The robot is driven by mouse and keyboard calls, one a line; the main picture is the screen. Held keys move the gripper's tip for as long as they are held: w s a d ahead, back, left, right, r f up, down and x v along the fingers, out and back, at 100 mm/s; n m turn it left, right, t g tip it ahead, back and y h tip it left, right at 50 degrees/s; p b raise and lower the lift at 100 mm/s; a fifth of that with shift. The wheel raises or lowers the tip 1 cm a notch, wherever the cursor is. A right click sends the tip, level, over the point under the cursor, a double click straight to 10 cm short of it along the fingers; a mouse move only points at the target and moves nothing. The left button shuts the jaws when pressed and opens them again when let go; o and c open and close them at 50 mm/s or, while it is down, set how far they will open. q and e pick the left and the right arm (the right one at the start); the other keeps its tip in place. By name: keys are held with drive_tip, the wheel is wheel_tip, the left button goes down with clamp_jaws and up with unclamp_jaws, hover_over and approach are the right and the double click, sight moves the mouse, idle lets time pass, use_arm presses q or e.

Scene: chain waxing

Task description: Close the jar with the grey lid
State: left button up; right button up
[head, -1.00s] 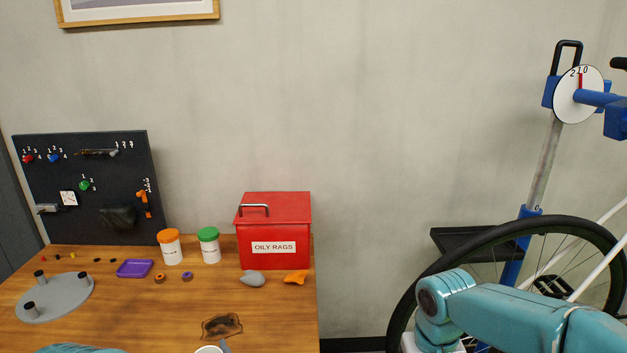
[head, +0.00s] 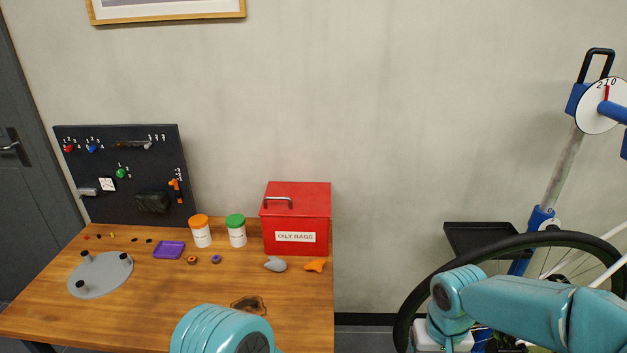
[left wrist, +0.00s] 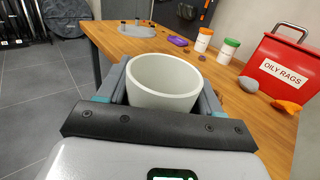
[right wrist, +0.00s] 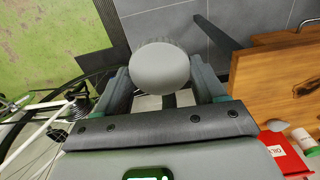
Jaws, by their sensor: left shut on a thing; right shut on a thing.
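The jar (left wrist: 165,82) is a pale, round, open-topped vessel in the left wrist view. My left gripper (left wrist: 163,92) is shut on it, one finger on each side, with the mouth uncovered. The grey lid (right wrist: 160,68) is a round grey disc in the right wrist view. My right gripper (right wrist: 161,88) is shut on the lid and holds it clear of the table. Lid and jar are apart.
The wooden table (head: 170,310) holds a red oily-rags box (head: 296,220), an orange-capped tub (head: 200,232), a green-capped tub (head: 236,231), a purple tray (head: 168,250) and a grey round stand (head: 100,278). A bicycle wheel (head: 412,285) stands at the right.

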use_arm(q)
drive_tip(key=w+d+r+m+t+h, duration=0.2)
drive_tip(key=d+m+t+h, duration=0.4)
drive_tip(key=d+m+h, duration=0.2)
drive_tip(key=d+h, duration=0.1)
drive_tip(key=h, duration=0.1)
drive_tip(key=shift+t+h, duration=0.3)
drive_tip(key=shift+h, duration=0.1)
